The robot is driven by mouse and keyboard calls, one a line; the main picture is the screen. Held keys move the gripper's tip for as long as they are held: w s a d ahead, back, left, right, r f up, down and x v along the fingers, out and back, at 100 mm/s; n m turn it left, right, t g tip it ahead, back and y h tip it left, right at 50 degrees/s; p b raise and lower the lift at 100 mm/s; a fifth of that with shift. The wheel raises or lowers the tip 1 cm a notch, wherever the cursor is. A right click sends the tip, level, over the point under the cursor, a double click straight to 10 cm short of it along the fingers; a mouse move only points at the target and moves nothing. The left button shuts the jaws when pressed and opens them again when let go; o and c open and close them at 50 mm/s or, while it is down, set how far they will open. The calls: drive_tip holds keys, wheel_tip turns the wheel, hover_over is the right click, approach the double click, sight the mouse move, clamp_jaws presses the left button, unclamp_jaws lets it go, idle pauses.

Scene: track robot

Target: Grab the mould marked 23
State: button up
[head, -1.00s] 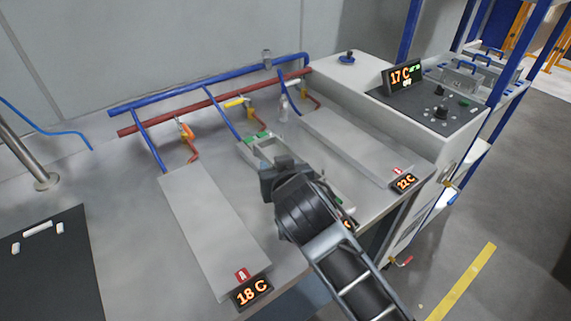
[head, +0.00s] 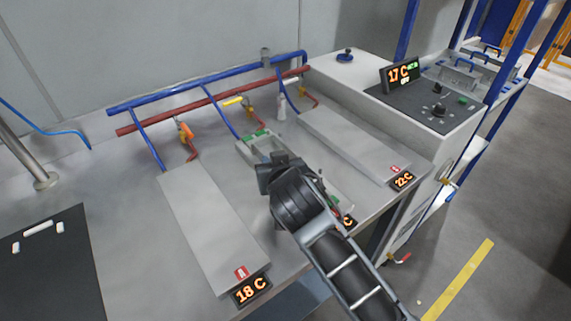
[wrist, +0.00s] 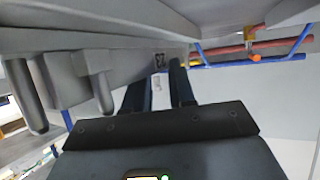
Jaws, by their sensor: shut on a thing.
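My gripper (head: 274,174) is over the middle station of the bench, with my arm reaching in from the lower right. In the wrist view its dark fingers (wrist: 160,92) are shut on a grey metal mould (wrist: 78,68). Thick round pins stick out from the mould at left. A small dark mark (wrist: 159,60) shows near the fingers, but I cannot read it as a number. In the head view a grey piece with green parts (head: 262,146) shows just beyond my gripper. My arm hides most of the middle station, so I cannot tell whether the mould touches it.
Flat plate A (head: 205,220) lies left, with an 18 C display (head: 251,289). Another flat plate (head: 350,145) lies right, with a 22 C display (head: 403,180). Blue and red pipes (head: 210,92) run behind. A control cabinet (head: 435,105) stands right. A dark mat (head: 60,270) lies far left.

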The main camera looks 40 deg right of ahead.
drive_tip(key=shift+s+f, duration=0.15)
drive_tip(key=shift+f, duration=0.3)
clamp_jaws()
drive_tip(key=shift+r, duration=0.25)
idle(0.3)
